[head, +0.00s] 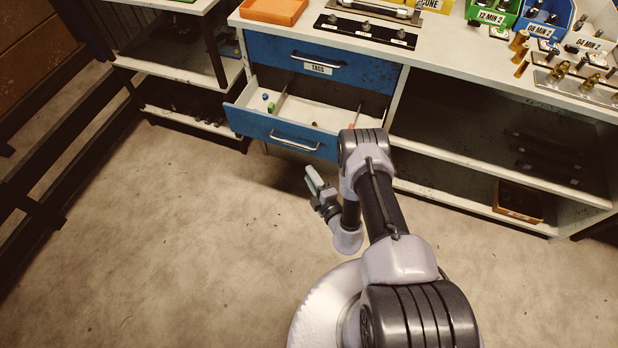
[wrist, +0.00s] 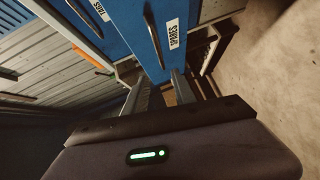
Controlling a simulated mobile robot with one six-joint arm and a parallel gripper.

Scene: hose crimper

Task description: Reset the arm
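My arm is bent over the floor in front of the bench in the head view. My gripper (head: 318,184) hangs in front of the bench, below and in front of the pulled-out lower blue drawer (head: 262,126). In the wrist view my gripper (wrist: 160,84) has its two fingers apart, with nothing seen between them. The same drawer's blue front, with a handle and a white label, shows just beyond the fingertips (wrist: 150,50). I cannot tell if they touch it.
The upper blue drawer (head: 275,52), labelled TAGS, is shut. The open drawer holds a few small coloured pieces. The bench top (head: 460,58) carries an orange tray (head: 273,10), labelled bins and brass fittings. A dark rack (head: 70,150) stands left. The floor (head: 150,240) at left is clear.

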